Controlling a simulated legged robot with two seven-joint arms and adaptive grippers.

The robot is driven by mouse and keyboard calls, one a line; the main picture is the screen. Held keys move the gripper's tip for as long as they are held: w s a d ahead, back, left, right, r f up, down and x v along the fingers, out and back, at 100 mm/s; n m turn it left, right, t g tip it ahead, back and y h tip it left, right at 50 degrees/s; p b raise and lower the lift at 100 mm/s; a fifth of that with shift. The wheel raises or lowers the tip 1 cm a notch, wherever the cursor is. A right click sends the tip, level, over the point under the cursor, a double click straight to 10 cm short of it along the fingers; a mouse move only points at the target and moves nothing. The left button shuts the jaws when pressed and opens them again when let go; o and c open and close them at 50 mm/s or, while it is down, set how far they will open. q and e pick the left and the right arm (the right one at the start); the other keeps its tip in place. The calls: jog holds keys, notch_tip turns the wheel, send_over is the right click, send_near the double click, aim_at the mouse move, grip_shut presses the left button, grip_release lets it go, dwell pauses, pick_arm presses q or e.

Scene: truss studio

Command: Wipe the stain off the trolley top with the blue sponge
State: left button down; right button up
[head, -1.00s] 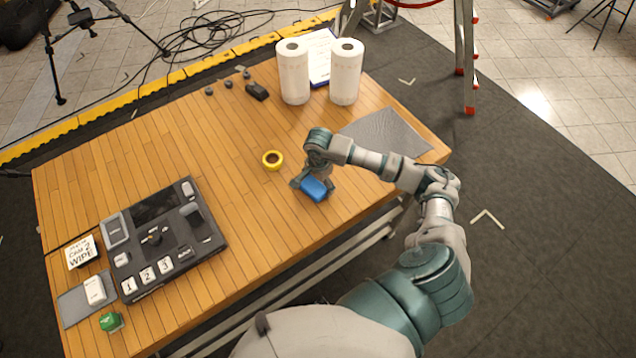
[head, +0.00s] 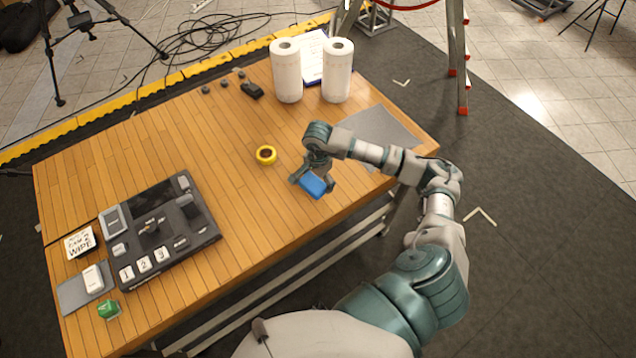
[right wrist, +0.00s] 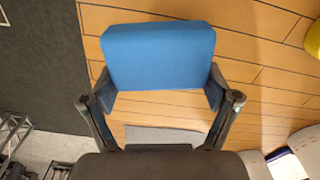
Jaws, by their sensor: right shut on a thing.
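The blue sponge (head: 313,186) is in my right gripper (head: 313,178), near the trolley's front edge in the head view. In the right wrist view the sponge (right wrist: 158,56) sits between the two fingers of the right gripper (right wrist: 158,90), which are shut on its sides. It appears to be held above the wood, though the exact gap is hard to tell. The wooden trolley top (head: 225,150) stretches across the head view. I cannot make out a stain on the visible wood. My left gripper is not in view.
A yellow tape roll (head: 266,155) lies left of the sponge. Two paper rolls (head: 287,75) (head: 337,72) stand at the back. A grey mat (head: 385,125) lies behind my right arm. A black control panel (head: 158,232), a white box (head: 93,279) and a green object (head: 108,309) are at the left.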

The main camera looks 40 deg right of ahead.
notch_tip(320, 180, up, 3)
jog(key=shift+s+f+p, duration=0.1)
jog(key=shift+s+p, duration=0.05)
jog(key=shift+p, duration=0.4)
jog(key=shift+r, duration=0.45)
jog(key=shift+d, duration=0.1)
